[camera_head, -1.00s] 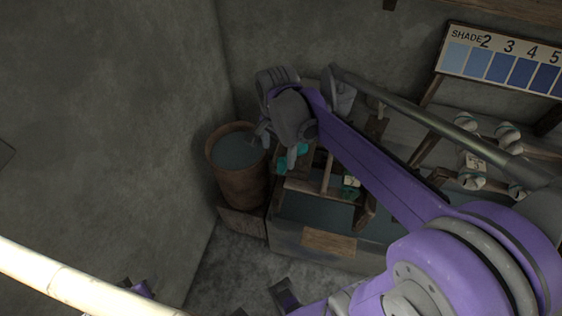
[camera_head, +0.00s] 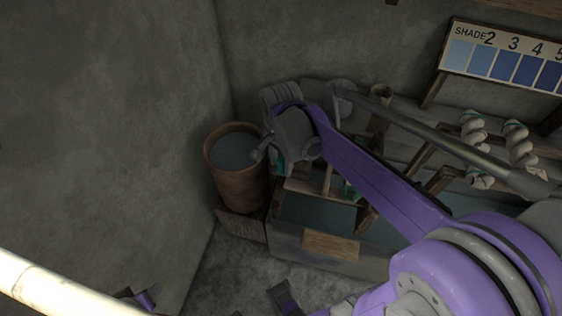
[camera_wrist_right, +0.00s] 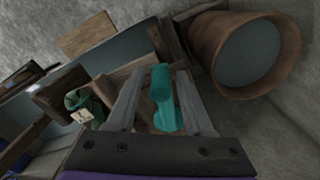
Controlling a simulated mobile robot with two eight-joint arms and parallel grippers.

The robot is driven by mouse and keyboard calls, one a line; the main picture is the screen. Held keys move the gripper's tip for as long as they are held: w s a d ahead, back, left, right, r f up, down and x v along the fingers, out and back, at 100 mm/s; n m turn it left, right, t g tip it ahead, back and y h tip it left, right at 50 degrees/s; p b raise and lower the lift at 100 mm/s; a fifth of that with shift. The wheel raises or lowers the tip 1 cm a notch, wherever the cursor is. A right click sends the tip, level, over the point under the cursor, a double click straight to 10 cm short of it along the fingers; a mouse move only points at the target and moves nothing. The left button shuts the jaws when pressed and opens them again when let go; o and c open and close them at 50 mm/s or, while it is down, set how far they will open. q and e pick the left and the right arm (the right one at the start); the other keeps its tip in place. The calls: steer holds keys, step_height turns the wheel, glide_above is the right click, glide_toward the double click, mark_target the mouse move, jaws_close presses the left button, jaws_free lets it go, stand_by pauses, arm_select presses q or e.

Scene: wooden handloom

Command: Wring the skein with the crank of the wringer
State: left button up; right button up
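My right gripper (camera_head: 268,155) is over the left end of the wooden frame (camera_head: 300,186), which stands on the trough. In the right wrist view the two fingers (camera_wrist_right: 163,108) are apart, with a teal handle (camera_wrist_right: 163,98) between them and gaps at both sides. I take the handle for the wringer's crank; in the head view only a sliver of teal (camera_head: 280,167) shows beside the gripper.
A round brown tub of dark liquid (camera_head: 237,190) stands left of the trough (camera_head: 317,213). Pale twisted skeins (camera_head: 519,143) are at the right, below the shade chart (camera_head: 503,58). My right arm covers part of the frame. A pale beam (camera_head: 60,290) crosses the lower left.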

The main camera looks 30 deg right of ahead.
jaws_close()
steer(key=shift+w, duration=0.1)
